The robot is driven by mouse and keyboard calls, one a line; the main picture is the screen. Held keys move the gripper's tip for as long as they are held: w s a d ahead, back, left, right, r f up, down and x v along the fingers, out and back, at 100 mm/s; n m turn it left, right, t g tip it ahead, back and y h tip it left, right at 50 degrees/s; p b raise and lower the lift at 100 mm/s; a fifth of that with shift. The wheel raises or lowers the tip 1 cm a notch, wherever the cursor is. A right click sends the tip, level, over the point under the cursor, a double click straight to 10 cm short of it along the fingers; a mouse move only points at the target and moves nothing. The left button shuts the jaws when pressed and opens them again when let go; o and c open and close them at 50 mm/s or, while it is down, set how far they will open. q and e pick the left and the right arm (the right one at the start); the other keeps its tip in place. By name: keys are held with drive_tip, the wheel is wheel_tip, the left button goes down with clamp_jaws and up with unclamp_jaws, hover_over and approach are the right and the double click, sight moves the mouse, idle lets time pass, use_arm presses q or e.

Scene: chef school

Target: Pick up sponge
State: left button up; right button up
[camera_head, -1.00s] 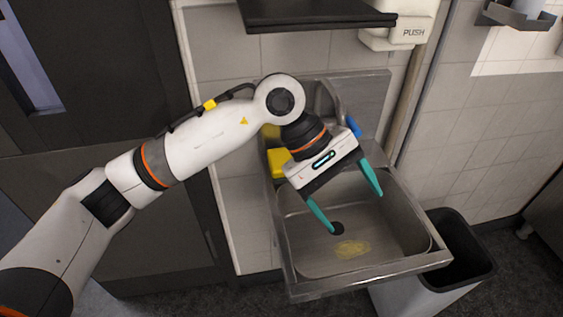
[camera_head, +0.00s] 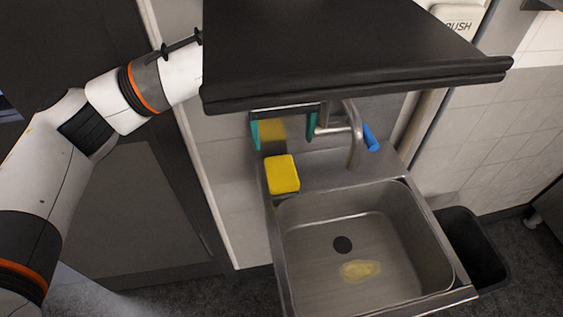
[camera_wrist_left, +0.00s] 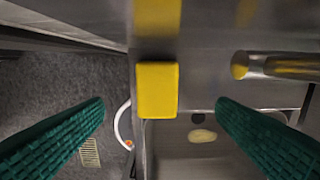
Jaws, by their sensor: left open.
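A yellow sponge (camera_head: 282,174) sits on the back left ledge of the metal sink (camera_head: 350,284), left of the faucet. In the left wrist view the sponge (camera_wrist_left: 157,89) lies below and between the two teal fingers, with room on both sides. My left gripper (camera_head: 283,130) is open and empty. In the head view its teal fingertips hang behind the sponge near the wall, and a black shelf hides the rest of it. My right gripper is not in view.
The black shelf (camera_head: 345,50) juts out above the back of the sink. A metal faucet (camera_head: 354,135) stands right of the sponge, with a blue object (camera_head: 371,138) beside it. A black bin (camera_head: 474,250) stands right of the sink. A yellowish patch (camera_head: 360,271) lies in the basin.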

sight(282, 169)
use_arm(q)
drive_tip(key=f, duration=0.2)
drive_tip(key=s+f, duration=0.1)
drive_tip(key=f, duration=0.1)
drive_tip(key=shift+w+f+p, duration=0.1)
drive_tip(key=shift+f+p, duration=0.2)
wheel_tip(282, 169, down, 5)
drive_tip(key=shift+a+p, duration=0.15)
drive_tip(key=shift+p, duration=0.45)
drive_tip(key=shift+w+f, duration=0.1)
drive_tip(key=shift+f, duration=0.15)
drive_tip(key=c, duration=1.1)
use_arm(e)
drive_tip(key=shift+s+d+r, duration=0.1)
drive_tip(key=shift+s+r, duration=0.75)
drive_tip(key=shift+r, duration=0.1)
